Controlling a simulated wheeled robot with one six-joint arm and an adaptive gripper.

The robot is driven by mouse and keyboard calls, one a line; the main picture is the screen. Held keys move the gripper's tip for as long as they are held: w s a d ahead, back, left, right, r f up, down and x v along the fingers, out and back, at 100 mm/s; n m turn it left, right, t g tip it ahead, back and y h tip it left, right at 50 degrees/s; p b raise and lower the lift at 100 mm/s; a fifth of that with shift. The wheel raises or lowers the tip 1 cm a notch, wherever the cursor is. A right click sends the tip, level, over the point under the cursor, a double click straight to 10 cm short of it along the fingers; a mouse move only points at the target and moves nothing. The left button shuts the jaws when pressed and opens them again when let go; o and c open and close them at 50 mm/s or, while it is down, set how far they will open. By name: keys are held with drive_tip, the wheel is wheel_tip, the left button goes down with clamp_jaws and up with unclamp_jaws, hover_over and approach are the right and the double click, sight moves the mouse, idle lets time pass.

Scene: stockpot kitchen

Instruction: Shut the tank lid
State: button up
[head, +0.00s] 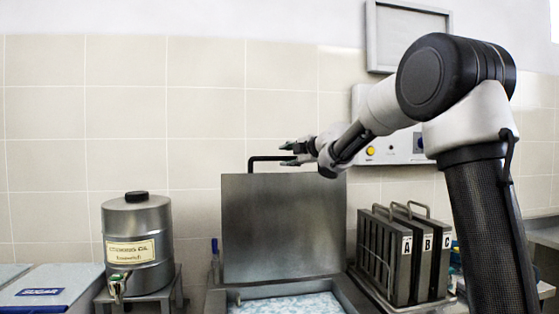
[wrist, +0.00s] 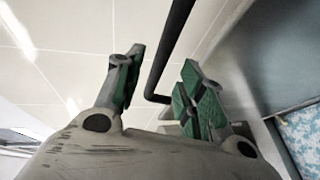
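The tank lid (head: 282,228) is a grey metal panel standing upright, open, at the back of the tank (head: 352,292). A black bar handle (head: 254,163) rises from its top edge. My gripper (head: 287,153) is at the handle's height, near its right end. In the wrist view the green-padded fingers (wrist: 162,62) are apart, and the black handle (wrist: 172,48) appears in the gap between them. I cannot tell whether either finger touches it. The lid also shows as the grey panel at right in the wrist view (wrist: 270,60).
Blue-and-white contents (head: 290,304) show in the open tank. A metal dispenser (head: 138,245) stands on a small stand at left. Upright plates labelled A, B, C (head: 402,262) stand close to the right of the lid. A control panel (head: 395,150) is on the tiled wall behind.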

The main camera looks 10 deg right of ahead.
sight(282, 158)
drive_tip(key=x, duration=0.6)
drive_tip(key=shift+w+f, duration=0.15)
clamp_jaws()
